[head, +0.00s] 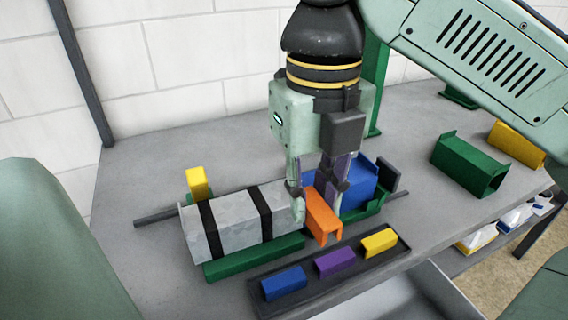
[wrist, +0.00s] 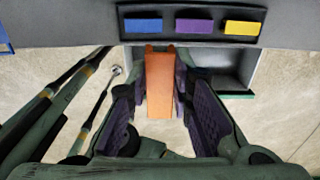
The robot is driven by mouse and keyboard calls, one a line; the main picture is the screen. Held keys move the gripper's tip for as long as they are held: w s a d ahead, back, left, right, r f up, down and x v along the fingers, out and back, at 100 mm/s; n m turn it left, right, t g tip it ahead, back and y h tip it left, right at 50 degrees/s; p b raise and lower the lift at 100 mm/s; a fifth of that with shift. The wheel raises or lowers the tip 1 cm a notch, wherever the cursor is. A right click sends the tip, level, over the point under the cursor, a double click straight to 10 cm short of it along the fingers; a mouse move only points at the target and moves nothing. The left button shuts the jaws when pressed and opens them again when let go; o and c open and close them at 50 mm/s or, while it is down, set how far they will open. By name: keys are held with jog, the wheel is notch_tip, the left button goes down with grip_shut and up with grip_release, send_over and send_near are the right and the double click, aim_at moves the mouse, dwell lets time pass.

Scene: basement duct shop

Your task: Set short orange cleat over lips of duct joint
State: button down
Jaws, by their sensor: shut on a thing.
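The short orange cleat (head: 323,218) is a folded channel, held between the fingers of my gripper (head: 316,192). In the wrist view the orange cleat (wrist: 160,85) lies lengthwise between the purple finger pads (wrist: 160,100). In the head view, the grey duct (head: 228,235) with two black bands lies left of my gripper, and the blue duct (head: 350,184) lies right of and behind it. My fingers and the cleat cover the joint area between the ducts, so its lips are hidden. I cannot tell whether the cleat touches either duct.
The ducts rest on a green cradle (head: 255,258). In front lies a dark tray (head: 312,286) with blue (head: 284,282), purple (head: 335,261) and yellow (head: 379,242) pieces. A yellow block (head: 197,183) stands behind the grey duct. Green (head: 466,165) and yellow (head: 517,144) ducts lie right. Back-left bench is clear.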

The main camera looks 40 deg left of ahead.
jog(key=w+a+p, duration=0.1)
jog(key=w+a, duration=0.2)
jog(key=w+a+f, duration=0.1)
jog(key=w+a, duration=0.2)
jog(key=a, duration=0.1)
jog(key=w+a+p, duration=0.1)
jog(key=w+a, duration=0.2)
jog(key=a, duration=0.1)
jog(key=shift+w+a+f+p, duration=0.15)
jog(key=shift+w+p, duration=0.05)
jog(key=shift+p, duration=0.1)
jog(key=shift+w+f, duration=0.1)
jog(key=shift+f, duration=1.7)
jog(key=shift+f, duration=0.2)
jog(key=shift+f, duration=0.4)
jog(key=c, duration=1.4)
grip_release()
jog(key=shift+c, duration=0.2)
